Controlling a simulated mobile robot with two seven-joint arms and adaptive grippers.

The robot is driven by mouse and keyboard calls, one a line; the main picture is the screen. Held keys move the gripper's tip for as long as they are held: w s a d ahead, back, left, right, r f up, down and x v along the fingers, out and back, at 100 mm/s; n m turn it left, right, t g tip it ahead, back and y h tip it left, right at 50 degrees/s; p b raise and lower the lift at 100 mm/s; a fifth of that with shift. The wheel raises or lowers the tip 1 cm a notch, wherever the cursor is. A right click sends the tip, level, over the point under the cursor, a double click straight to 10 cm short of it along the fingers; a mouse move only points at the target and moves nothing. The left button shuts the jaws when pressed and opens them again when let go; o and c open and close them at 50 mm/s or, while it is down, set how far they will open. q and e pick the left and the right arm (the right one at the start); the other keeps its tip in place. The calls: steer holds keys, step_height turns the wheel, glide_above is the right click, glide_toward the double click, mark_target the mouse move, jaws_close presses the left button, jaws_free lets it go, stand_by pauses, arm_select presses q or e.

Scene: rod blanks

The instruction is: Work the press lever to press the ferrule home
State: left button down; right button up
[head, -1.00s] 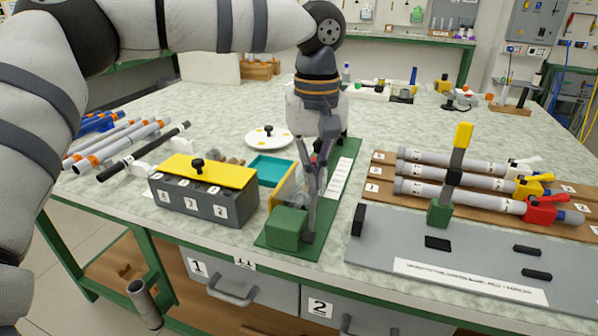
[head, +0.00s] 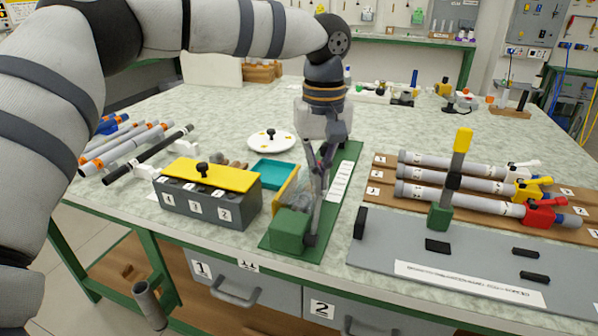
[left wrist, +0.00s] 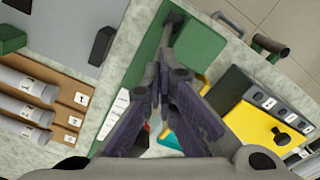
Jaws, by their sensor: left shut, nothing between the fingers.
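The press (head: 288,224) has a green base plate and a green block at its near end. A grey lever (head: 313,212) rises from beside the block, and its upper part is partly hidden by my fingers. My left gripper (head: 322,165) hangs over the press, fingers pointing down and toward the lever. In the left wrist view the closed fingertips (left wrist: 163,80) meet beside the upper lever, with nothing visible held. The ferrule is not discernible. My right gripper is out of view.
A grey box with a yellow lid (head: 210,174) and a teal tray (head: 272,173) stand left of the press. A grey board (head: 400,250) with a yellow-topped post (head: 462,140) lies to the right. Grey rods (head: 450,183) lie on a wooden rack behind it.

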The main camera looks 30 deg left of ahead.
arm_select(q)
steer(key=s+d+p, duration=0.3)
steer(key=s+d, duration=0.1)
steer(key=s, duration=1.1)
step_height(320, 180, up, 8)
steer(key=shift+a+r, duration=0.15)
steer(key=shift+a, duration=0.05)
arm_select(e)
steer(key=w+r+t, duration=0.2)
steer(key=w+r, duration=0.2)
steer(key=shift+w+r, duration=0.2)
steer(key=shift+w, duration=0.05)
arm_select(q)
steer(key=shift+w, duration=0.1)
